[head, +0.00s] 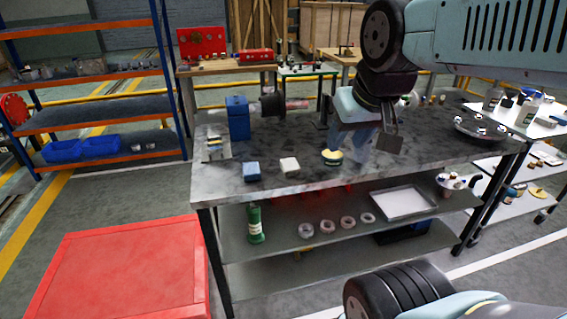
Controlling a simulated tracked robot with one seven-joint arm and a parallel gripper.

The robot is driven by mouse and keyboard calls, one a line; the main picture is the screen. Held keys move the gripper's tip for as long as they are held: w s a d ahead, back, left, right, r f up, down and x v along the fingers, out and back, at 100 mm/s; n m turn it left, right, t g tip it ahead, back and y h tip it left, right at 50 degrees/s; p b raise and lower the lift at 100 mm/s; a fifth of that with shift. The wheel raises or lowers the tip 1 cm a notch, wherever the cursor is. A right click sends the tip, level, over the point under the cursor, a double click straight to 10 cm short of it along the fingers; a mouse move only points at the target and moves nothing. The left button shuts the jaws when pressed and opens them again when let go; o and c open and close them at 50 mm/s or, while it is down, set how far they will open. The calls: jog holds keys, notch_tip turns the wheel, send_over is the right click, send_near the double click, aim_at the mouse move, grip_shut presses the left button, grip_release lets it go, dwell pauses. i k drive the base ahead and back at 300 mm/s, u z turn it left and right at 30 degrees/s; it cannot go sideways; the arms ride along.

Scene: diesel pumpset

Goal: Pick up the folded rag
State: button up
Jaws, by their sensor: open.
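A small blue block-like item (251,171) lies near the front left edge of the grey workbench top (300,190). It looks like a folded rag, though it is too small to be sure. A small white block-like item (289,166) lies just to its right, apart from it. My gripper (372,144) is open over the right middle of the bench, pointing down. It is to the right of both items and apart from them. Nothing shows between its fingers.
A metal dish (480,129) is at the right. A red cabinet (125,270) stands front left. The front bench top is mostly clear.

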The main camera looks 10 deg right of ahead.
aim_at(289, 168)
jog(key=u, duration=0.4)
jog(key=i, duration=0.15)
jog(key=u, duration=3.45)
jog(key=i, duration=0.2)
jog(key=u, duration=1.35)
jog(key=k, duration=0.8)
jog(key=u, duration=0.05)
